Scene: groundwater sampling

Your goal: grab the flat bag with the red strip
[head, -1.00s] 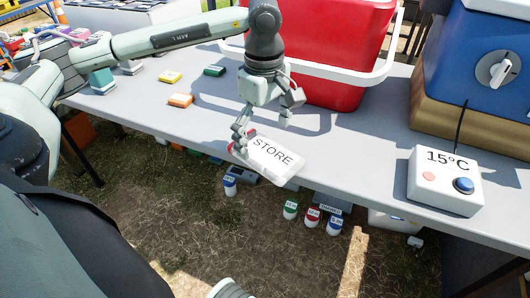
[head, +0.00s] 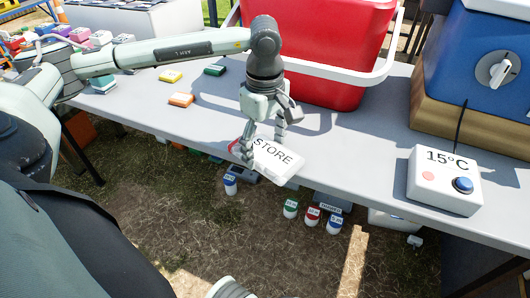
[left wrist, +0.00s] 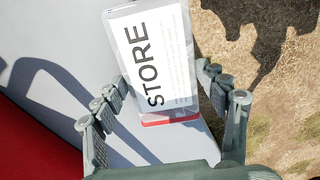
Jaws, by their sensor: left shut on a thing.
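The flat bag (head: 278,160) is pale, with "STORE" printed in dark letters and a red strip at its left end. It lies at the front edge of the grey table. My left gripper (head: 261,146) is over its left part, one finger on each side, and is shut on it. The fingers partly hide the red strip and the first letter. In the left wrist view the bag (left wrist: 150,60) sits between the two fingers (left wrist: 160,82), its red strip on the side nearest the palm. My right gripper is not in view.
A red bin (head: 318,50) with a white handle stands behind the gripper. A white "15°C" box (head: 440,185) and a blue cooler (head: 480,60) are at the right. Small coloured boxes (head: 180,99) lie to the left. Several capped bottles (head: 311,217) are below the table edge.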

